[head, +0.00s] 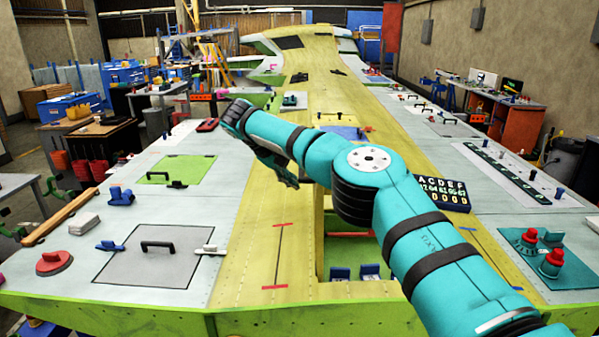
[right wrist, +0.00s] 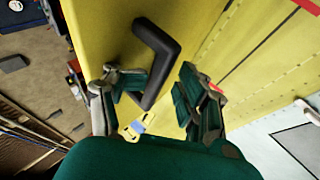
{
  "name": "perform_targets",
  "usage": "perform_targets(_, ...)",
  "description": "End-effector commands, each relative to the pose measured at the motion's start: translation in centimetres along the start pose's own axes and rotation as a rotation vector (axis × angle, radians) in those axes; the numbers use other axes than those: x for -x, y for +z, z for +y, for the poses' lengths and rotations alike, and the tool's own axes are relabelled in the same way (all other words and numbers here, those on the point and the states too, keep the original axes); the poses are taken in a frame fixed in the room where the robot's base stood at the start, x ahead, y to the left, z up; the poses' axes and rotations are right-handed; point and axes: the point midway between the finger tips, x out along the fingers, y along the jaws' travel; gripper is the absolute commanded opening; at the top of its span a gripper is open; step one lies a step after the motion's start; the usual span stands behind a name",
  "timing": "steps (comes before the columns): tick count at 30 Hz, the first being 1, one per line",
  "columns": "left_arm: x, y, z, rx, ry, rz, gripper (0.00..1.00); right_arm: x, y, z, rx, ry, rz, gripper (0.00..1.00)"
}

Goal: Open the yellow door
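The yellow door (right wrist: 105,25) fills the upper left of the right wrist view, with a black bar handle (right wrist: 155,55) on its face. My right gripper (right wrist: 150,80) has its fingers apart on both sides of the handle's lower part, with a visible gap at the right finger; I cannot tell whether the left finger touches. In the head view the right gripper (head: 282,168) is over the yellow middle strip of the wing, partly hidden by its own arm. An opening (head: 350,240) with a green interior shows below the arm. My left gripper is not in view.
Blue-ended items (head: 370,270) sit in the opening. A grey panel with a black handle (head: 158,246) is at the left, a green panel (head: 178,170) behind it. A dark lettered board (head: 440,192) and red knobs (head: 551,262) are at the right.

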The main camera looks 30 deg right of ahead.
Motion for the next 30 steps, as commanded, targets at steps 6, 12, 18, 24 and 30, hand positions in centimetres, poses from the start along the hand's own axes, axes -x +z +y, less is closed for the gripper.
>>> perform_targets(6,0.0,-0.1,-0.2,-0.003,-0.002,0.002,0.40,0.0,0.0,0.0,0.000,0.000,0.000,0.37)
perform_targets(12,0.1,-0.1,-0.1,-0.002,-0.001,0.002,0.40,1.8,-0.1,0.0,-0.001,0.000,0.004,0.37)
perform_targets(18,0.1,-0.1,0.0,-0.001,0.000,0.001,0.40,6.4,-0.1,0.0,-0.002,-0.001,0.006,0.37)
perform_targets(24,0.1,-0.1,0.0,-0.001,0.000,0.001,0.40,10.1,0.0,0.0,-0.002,0.002,0.001,0.37)
perform_targets(30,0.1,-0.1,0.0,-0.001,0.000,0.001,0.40,11.5,0.0,0.0,-0.002,0.001,0.002,0.37)
